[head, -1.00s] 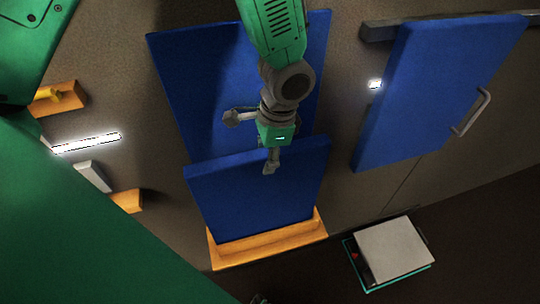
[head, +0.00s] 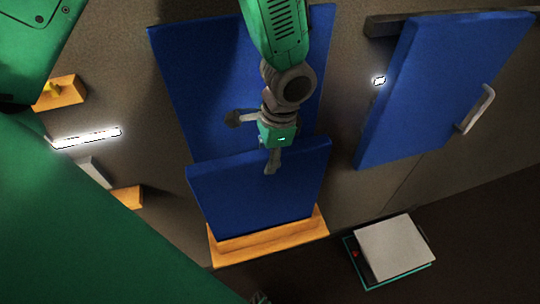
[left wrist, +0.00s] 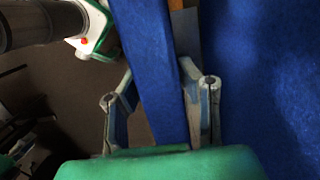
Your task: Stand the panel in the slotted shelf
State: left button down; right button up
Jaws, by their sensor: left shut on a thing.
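The blue panel (head: 255,195) stands nearly upright at the orange slotted shelf (head: 272,240) on the wall, with its lower edge at the shelf. Whether that edge is seated in a slot cannot be told. My left gripper (head: 254,139) is shut on the panel's upper edge, with one finger on its front face and the other behind. In the left wrist view, the panel (left wrist: 152,60) runs between the fingers of the left gripper (left wrist: 160,92). My right gripper does not show.
A larger blue board (head: 185,80) is on the wall close behind the panel. A blue door (head: 440,85) with a grey handle (head: 475,110) is at the right. A grey-topped box (head: 393,247) sits at lower right. Orange brackets (head: 65,92) and a lit strip (head: 85,139) are at the left.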

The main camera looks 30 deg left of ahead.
pick_arm(q)
jog(key=shift+f, duration=0.1)
jog(key=c, duration=1)
grip_release()
jog(key=shift+c, duration=0.2)
jog(key=shift+d, duration=0.25)
jog(key=r, duration=0.3)
jog(key=w+r, duration=0.1)
jog(key=r, duration=0.3)
jog(key=d+r, duration=0.1)
jog(key=r, duration=0.2)
jog(key=shift+w+r, duration=0.15)
jog(key=shift+r, duration=0.25)
jog(key=shift+d+r, duration=0.2)
jog(key=shift+r, duration=0.35)
jog(key=shift+a, duration=0.1)
